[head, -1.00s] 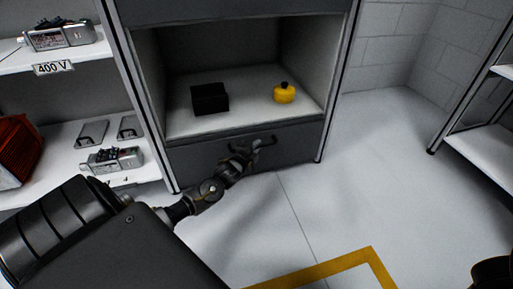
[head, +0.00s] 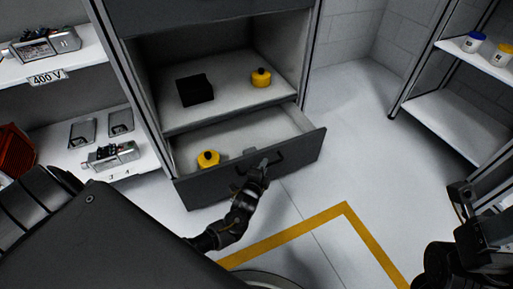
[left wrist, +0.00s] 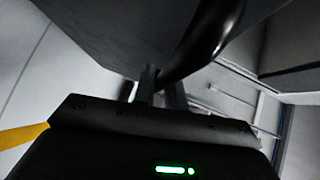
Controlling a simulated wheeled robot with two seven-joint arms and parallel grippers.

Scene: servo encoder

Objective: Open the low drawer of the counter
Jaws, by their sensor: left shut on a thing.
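The low drawer (head: 300,160) of the counter (head: 225,40) is pulled out, and its inside shows in the head view. A yellow round object (head: 208,158) with a dark knob lies inside it at the left, and a small grey item lies near its front. My left gripper (head: 260,168) is at the drawer's dark bar handle (head: 278,160), shut on it. In the left wrist view the curved handle (left wrist: 215,40) runs down to the fingers (left wrist: 160,90).
A black box (head: 195,90) and another yellow object (head: 261,77) stand on the counter's open shelf. A shelf with metal devices (head: 110,155) is at the left. A rack (head: 455,115) with jars stands at the right. Floor before the drawer is clear, with yellow tape (head: 290,233).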

